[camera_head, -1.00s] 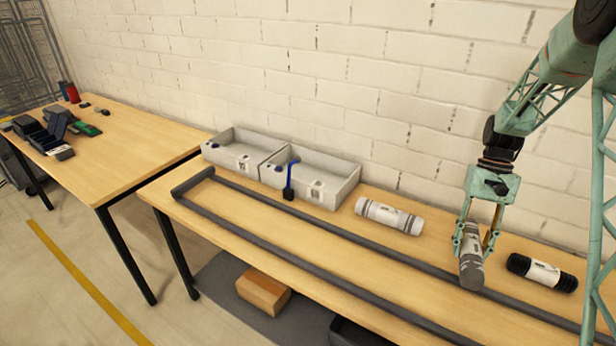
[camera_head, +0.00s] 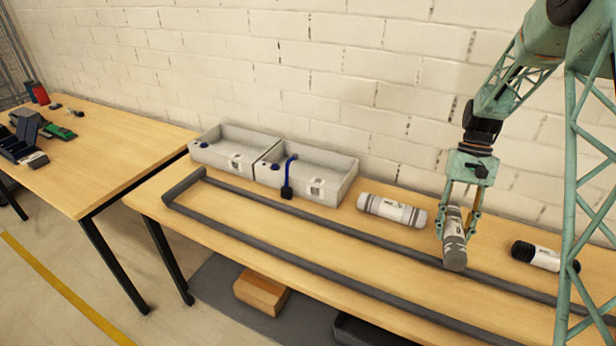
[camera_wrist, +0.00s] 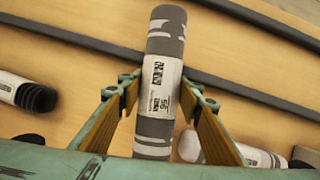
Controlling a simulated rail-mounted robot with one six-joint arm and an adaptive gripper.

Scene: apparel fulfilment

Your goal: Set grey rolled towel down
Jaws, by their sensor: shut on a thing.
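The grey rolled towel (camera_head: 454,240), with a white label band, is held between the fingers of my gripper (camera_head: 460,215). In the wrist view the towel (camera_wrist: 158,85) runs lengthwise between the two fingers (camera_wrist: 160,112), which are shut on its sides. Its free end sticks out over the grey rail on the table. I cannot tell whether its underside touches the table or rail. A lighter roll with grey ends (camera_head: 392,210) lies to its left, and a black roll with a white label (camera_head: 540,256) lies to its right.
A long grey rail frame (camera_head: 330,238) runs along the wooden table (camera_head: 300,225). Two grey bins (camera_head: 335,188) stand against the wall, with a blue and black item at the right one. Bare wood shows inside the frame and between the rolls.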

